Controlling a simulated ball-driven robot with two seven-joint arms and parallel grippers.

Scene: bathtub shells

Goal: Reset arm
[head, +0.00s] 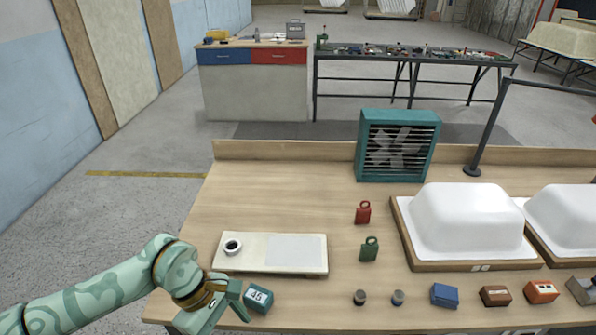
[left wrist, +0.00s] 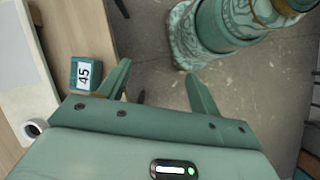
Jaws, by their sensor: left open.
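My left gripper (head: 228,303) is at the front left of the workbench (head: 330,215), at the lower left of the head view. In the left wrist view its two fingers (left wrist: 157,78) are spread, with only grey floor between them. It is open and empty. A small teal block with a white label "45" (head: 262,297) sits on the bench just right of the gripper. In the left wrist view the block (left wrist: 84,75) is beside the left finger, outside the jaws. I cannot tell whether they touch. My right gripper is not in view.
A pale board (head: 230,262) with a small dark-topped cup (head: 232,247) lies behind the gripper. Red (head: 363,213) and green (head: 369,250) tags, a teal fan (head: 397,146) and white tub shells (head: 465,215) stand farther right. Several small blocks line the front edge. Mid-bench is partly clear.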

